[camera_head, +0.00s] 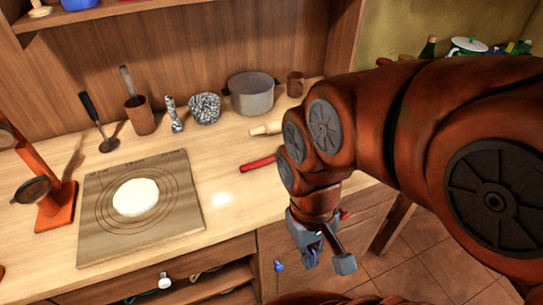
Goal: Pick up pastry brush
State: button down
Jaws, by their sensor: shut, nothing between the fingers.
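A red-handled tool (258,163) lies on the wooden counter (225,215) right of the board. It may be the pastry brush, but my arm hides its right end, so I cannot tell for sure. My gripper (325,258) hangs in front of the counter's front edge, below and right of the red handle and apart from it. It is shut and holds nothing.
A board (180,222) with a round of white dough (136,197) lies left. A grey pot (252,93), a wooden cup (140,115), a black ladle (98,122) and a partly hidden rolling pin (265,128) are behind. A red-orange stand (55,200) is at far left.

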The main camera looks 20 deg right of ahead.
aim_at(266, 161)
jog(key=u, duration=2.45)
jog(key=k, duration=0.7)
jog(key=z, duration=0.65)
